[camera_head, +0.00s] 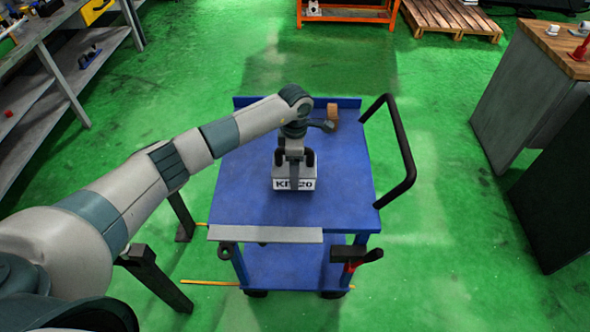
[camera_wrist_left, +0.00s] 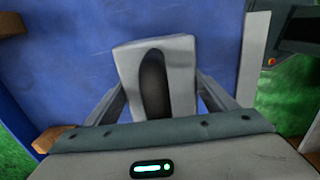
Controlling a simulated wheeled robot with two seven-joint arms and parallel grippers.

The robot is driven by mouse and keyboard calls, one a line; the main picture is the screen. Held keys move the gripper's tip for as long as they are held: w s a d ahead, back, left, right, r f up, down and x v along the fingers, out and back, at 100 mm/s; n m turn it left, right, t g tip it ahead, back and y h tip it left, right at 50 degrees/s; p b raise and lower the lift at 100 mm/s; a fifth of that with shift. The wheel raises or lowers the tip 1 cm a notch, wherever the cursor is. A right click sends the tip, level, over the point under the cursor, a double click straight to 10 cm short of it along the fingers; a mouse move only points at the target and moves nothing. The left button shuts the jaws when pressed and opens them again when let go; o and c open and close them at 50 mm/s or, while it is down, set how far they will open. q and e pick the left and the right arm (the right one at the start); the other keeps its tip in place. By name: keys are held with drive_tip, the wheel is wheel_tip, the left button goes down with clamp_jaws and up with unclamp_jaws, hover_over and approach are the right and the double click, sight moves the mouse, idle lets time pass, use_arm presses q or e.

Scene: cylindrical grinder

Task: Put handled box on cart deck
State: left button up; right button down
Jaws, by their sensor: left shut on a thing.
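The handled box (camera_head: 294,183) is a small pale box with dark lettering on its front. It is over the middle of the blue cart deck (camera_head: 245,185); I cannot tell whether its underside touches the deck. My left gripper (camera_head: 294,158) comes down from above and is shut on the box. In the left wrist view the box (camera_wrist_left: 183,65) shows its dark handle (camera_wrist_left: 154,84) between the two fingers (camera_wrist_left: 160,100), with the blue deck behind it. My right gripper is not in view.
A small brown object (camera_head: 333,112) stands at the deck's back edge. A black push handle (camera_head: 405,150) rises at the cart's right. A grey strip (camera_head: 265,234) lies along the front edge. Shelving (camera_head: 60,85) stands left, a wooden-topped cabinet (camera_head: 530,85) right. Green floor surrounds the cart.

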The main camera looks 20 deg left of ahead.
use_arm(q)
wheel_tip(320, 180, down, 2)
drive_tip(key=shift+f+p, duration=0.1)
drive_tip(key=shift+p, duration=0.3)
drive_tip(key=shift+f, duration=0.1)
drive_tip(key=shift+f, duration=0.1)
drive_tip(key=o, duration=1.5)
